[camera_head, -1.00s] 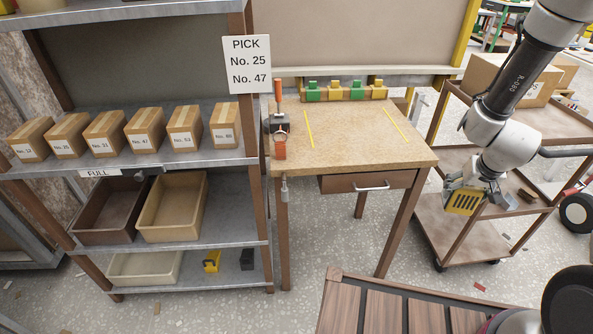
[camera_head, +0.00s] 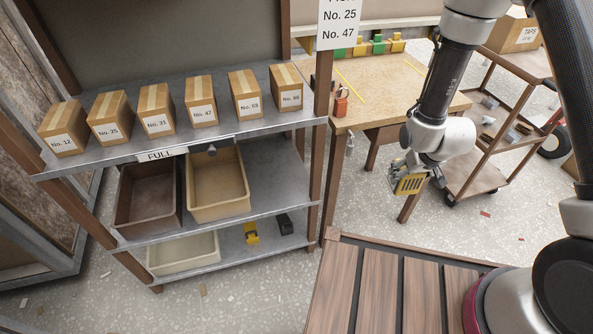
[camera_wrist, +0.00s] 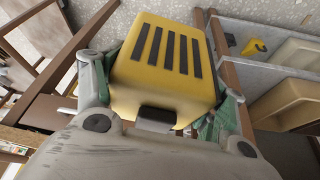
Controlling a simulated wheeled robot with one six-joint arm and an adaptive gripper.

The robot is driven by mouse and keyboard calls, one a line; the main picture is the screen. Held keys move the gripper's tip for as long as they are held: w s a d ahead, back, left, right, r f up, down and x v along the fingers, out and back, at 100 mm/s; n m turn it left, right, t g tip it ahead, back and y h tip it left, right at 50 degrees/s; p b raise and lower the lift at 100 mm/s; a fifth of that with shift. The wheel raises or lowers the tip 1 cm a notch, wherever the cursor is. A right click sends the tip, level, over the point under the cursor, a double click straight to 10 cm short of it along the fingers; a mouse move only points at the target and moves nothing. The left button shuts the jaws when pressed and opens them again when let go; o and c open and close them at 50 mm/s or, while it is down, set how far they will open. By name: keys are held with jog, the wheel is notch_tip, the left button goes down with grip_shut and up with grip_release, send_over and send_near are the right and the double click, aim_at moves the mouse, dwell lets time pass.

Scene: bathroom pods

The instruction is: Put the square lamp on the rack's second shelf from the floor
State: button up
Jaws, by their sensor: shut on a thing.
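The square lamp (camera_head: 409,186) is a yellow block with dark slats. My gripper (camera_head: 414,179) is shut on it and holds it in the air in front of the workbench, right of the rack. In the wrist view the lamp (camera_wrist: 165,60) fills the middle between the green finger parts. The rack stands at left. Its second shelf from the floor (camera_head: 275,187) carries a dark brown bin (camera_head: 148,196) and a tan bin (camera_head: 218,185) at left; its right part is bare.
The bottom shelf (camera_head: 232,246) holds a cream bin (camera_head: 183,253), a small yellow thing (camera_head: 251,233) and a black one (camera_head: 285,224). Several boxes stand on the shelf above the bins (camera_head: 250,117). A rack post (camera_head: 320,130) and slatted wooden top (camera_head: 385,290) are close by.

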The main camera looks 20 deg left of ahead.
jog(key=s+a+f+n+g+y, duration=0.1)
jog(key=s+a+f+n, duration=0.2)
jog(key=a+f, duration=0.5)
jog(key=s+a+f+n+g+y, duration=0.1)
jog(key=s+a+f+n, duration=0.4)
jog(key=a, duration=0.6)
jog(key=m, duration=0.1)
send_over(280, 193)
notch_tip(280, 193, down, 4)
jog(key=shift+w+f, duration=0.1)
jog(key=shift+f, duration=1.7)
jog(key=o, duration=1.2)
jog(key=shift+f, duration=0.1)
jog(key=shift+c, duration=0.2)
